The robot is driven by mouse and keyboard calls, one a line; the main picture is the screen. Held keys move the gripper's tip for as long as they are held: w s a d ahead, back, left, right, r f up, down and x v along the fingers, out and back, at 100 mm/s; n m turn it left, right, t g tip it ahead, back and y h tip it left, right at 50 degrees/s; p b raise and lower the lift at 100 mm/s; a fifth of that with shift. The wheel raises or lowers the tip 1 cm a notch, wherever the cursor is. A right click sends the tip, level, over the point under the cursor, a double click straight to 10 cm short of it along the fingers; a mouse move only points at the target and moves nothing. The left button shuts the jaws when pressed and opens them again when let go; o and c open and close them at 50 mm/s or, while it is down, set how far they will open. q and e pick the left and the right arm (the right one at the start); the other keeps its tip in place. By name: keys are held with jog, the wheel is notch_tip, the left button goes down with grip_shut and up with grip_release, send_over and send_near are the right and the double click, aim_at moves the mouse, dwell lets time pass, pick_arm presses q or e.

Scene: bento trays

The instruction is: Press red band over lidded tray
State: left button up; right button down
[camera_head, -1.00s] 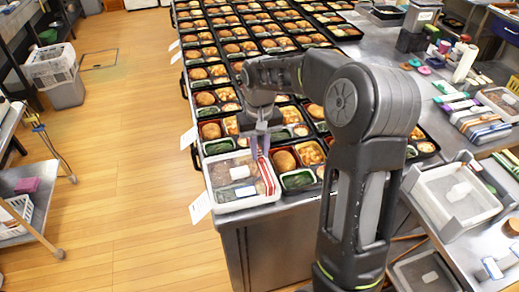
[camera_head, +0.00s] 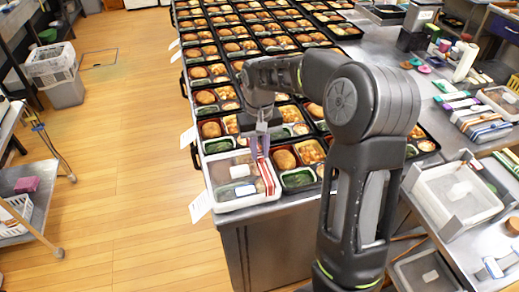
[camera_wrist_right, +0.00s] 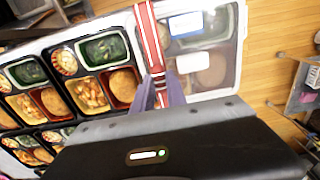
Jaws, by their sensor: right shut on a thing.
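The lidded tray (camera_head: 222,188) has a clear lid and a pale rim and sits at the near left corner of the metal table. The red band (camera_head: 268,178), red with white stripes, runs across the right part of its lid. It also shows in the right wrist view (camera_wrist_right: 150,38), beside the tray's clear lid (camera_wrist_right: 205,52). My right gripper (camera_head: 256,152) points down at the band's far part and is shut on it, with its fingers (camera_wrist_right: 167,92) on the band in the wrist view. Whether the band touches the lid all along is hard to tell. My left gripper is not in view.
Rows of open black bento trays (camera_head: 205,110) fill the table behind and right of the lidded tray. White cards (camera_head: 199,207) hang at the table's left edge.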

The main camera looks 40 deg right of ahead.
jog(key=shift+f, duration=0.25)
dwell(0.4)
jog(key=shift+f+b, duration=1.05)
jog(key=shift+f, duration=0.35)
dwell(0.4)
jog(key=c, duration=1.3)
grip_release()
jog(key=shift+o, duration=0.6)
jog(key=o, duration=0.5)
jog(key=shift+c, duration=0.2)
